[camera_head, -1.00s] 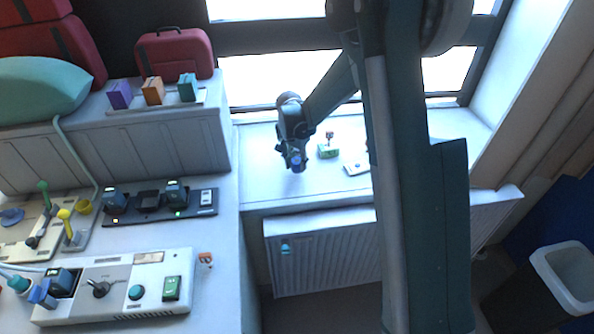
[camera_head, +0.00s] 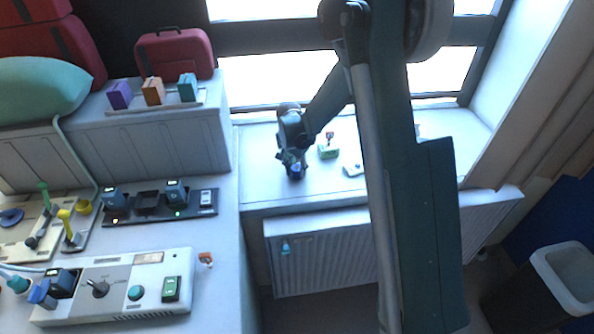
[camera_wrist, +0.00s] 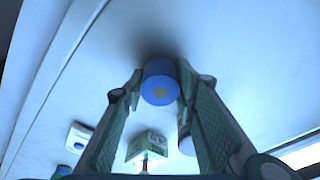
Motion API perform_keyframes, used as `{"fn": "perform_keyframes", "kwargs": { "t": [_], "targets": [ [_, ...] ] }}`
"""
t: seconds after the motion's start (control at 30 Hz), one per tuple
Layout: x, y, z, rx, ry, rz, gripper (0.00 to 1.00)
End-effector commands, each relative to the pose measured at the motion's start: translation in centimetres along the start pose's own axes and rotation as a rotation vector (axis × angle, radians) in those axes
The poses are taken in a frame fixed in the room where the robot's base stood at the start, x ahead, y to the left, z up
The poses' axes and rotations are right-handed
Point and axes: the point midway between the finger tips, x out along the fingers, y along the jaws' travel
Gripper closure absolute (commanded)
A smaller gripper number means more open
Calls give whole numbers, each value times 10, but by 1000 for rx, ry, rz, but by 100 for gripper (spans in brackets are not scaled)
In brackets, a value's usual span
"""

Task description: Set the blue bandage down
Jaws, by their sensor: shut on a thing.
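The blue bandage (camera_wrist: 160,84) is a short blue roll with a tan centre on its near end. It sits between the fingertips of my gripper (camera_wrist: 158,88), which is shut on it. In the head view my gripper (camera_head: 293,168) points down over the white window sill (camera_head: 262,180), and the bandage shows there only as a small blue patch. In the wrist view a dark shadow lies right by the bandage on the sill. It is very close to the surface; I cannot tell whether it touches.
A green and white box (camera_head: 328,151) with something upright on it stands just right of my gripper. A small white item (camera_head: 353,169) lies farther right. A pale cylinder (camera_wrist: 186,142) is partly hidden by a finger. The sill left of my gripper is bare.

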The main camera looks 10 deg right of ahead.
Motion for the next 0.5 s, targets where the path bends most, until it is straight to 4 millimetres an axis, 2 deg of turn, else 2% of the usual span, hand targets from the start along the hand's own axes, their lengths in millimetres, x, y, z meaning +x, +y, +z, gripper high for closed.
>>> {"fn": "perform_keyframes", "kwargs": {
  "t": [0.17,0.2,0.3,0.5],
  "targets": [
    [4,0,1,0,0,0,83],
    [3,0,0,0,0,0,67],
    [3,0,0,0,0,0,56],
    [3,0,0,0,0,0,56]
  ]
}}
